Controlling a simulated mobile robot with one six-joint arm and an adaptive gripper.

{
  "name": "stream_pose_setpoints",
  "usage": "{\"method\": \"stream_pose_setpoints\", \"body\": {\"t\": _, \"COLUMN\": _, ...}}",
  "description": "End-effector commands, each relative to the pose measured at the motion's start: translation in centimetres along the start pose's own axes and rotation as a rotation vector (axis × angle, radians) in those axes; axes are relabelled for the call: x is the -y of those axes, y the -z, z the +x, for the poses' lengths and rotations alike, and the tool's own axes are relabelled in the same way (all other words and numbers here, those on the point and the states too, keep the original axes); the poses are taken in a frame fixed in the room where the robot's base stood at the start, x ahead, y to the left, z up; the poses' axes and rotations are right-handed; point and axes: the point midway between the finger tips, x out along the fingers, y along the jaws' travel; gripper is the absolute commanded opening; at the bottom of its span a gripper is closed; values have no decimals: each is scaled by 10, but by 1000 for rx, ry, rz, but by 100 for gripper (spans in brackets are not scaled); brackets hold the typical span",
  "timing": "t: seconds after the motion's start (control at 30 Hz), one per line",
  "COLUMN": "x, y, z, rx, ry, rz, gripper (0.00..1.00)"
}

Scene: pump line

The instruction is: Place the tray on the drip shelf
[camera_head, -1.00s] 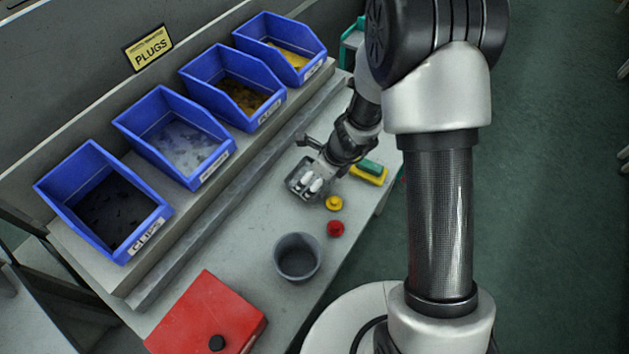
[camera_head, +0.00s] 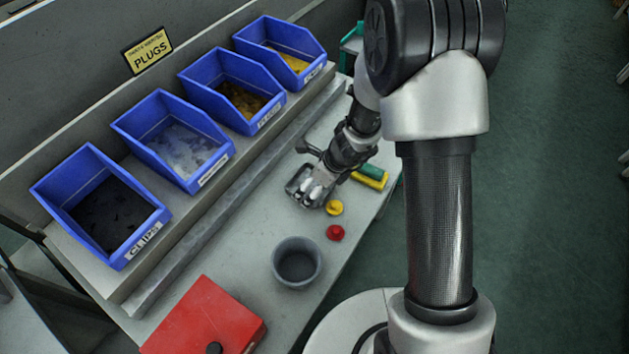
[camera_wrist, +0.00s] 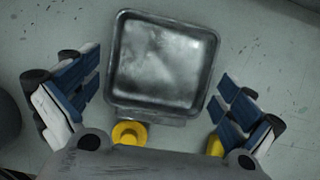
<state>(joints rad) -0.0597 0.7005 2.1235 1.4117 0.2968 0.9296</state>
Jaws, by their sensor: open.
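A small square metal tray (camera_wrist: 160,62) with a raised rim lies flat on the grey bench in the wrist view. In the head view it is mostly hidden by my gripper. My gripper (camera_wrist: 158,108) is open, with one blue-padded finger on each side of the tray's near part and nothing held. It also shows over the bench in the head view (camera_head: 313,194). I cannot tell whether the fingers touch the bench. I cannot make out which surface is the drip shelf.
A yellow knob (camera_head: 335,207) and a red knob (camera_head: 335,232) stand near my gripper. A grey cup (camera_head: 298,264) and a red case (camera_head: 204,318) are nearer. A yellow-green item (camera_head: 370,177) lies beside the arm. Several blue bins (camera_head: 190,140) line the back ledge.

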Motion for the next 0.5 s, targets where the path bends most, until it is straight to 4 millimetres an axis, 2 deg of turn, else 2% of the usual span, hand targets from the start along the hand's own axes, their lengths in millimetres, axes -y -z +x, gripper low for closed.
{"method": "stream_pose_setpoints", "body": {"t": 0.17, "x": 1, "y": -3, "z": -20, "rx": 1, "ry": 2, "rz": 1, "gripper": 100}}
{"method": "stream_pose_setpoints", "body": {"t": 0.5, "x": 1, "y": -3, "z": -94, "rx": 2, "ry": 2, "rz": 2, "gripper": 100}}
